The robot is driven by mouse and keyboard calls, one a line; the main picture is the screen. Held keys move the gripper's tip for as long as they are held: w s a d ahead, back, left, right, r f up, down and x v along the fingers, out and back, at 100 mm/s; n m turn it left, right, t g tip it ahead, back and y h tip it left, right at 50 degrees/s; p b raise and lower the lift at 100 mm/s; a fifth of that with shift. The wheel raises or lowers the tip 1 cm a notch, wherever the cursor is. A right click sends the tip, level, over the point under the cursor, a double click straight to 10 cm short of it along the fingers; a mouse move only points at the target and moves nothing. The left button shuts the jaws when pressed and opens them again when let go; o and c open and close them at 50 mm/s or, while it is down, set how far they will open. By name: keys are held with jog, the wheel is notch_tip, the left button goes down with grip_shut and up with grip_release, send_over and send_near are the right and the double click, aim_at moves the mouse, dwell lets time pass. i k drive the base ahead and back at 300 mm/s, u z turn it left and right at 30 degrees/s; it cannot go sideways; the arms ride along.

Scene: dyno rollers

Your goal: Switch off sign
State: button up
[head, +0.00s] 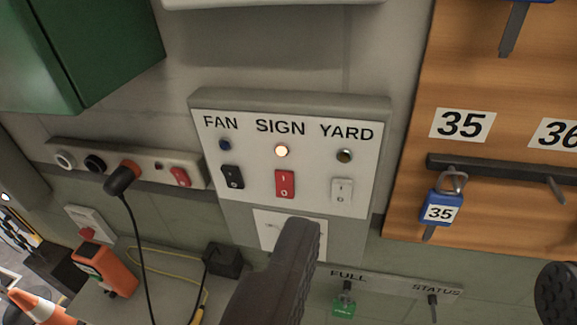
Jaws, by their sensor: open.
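A white switch panel (255,197) on the wall carries the labels FAN, SIGN and YARD. The red SIGN rocker switch (285,184) is in the middle, below a brightly lit pale lamp (281,151). The black FAN switch (232,177) is to its left under a dark blue lamp (225,145). My gripper (432,252) is open and empty. Its left finger shows below the SIGN switch, apart from it in the picture, and its right finger is at the right edge.
A power strip (143,168) with a plugged black cable is at left. A wooden key board (490,60) with a blue tag 35 (440,208) is at right. A FULL/STATUS rail (395,285) with a green tag is below. A green cabinet (95,45) is at upper left.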

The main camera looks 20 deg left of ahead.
aim_at(284, 179)
jog(key=k, duration=1.15)
jog(key=u, duration=0.6)
jog(key=i, duration=1)
